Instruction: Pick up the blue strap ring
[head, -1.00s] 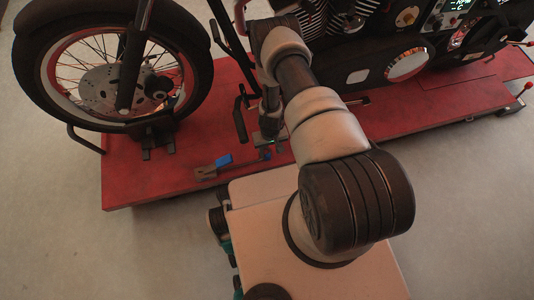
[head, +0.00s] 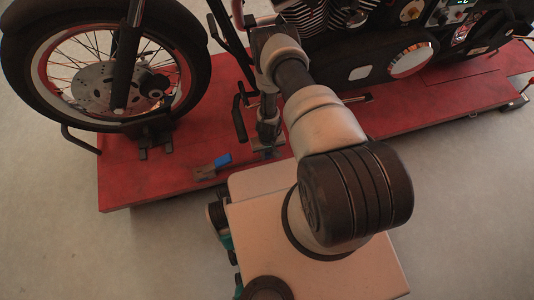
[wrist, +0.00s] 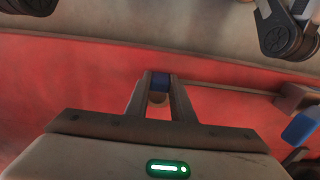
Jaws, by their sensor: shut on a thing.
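A small round tan thing sits just behind the ring between the fingers.
A brown tool with a blue part (head: 222,160) lies on the platform left of my gripper; its blue part also shows in the wrist view (wrist: 300,128). A motorcycle wheel (head: 100,75) stands at left, its engine behind my arm. Platform right of the arm is partly clear.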

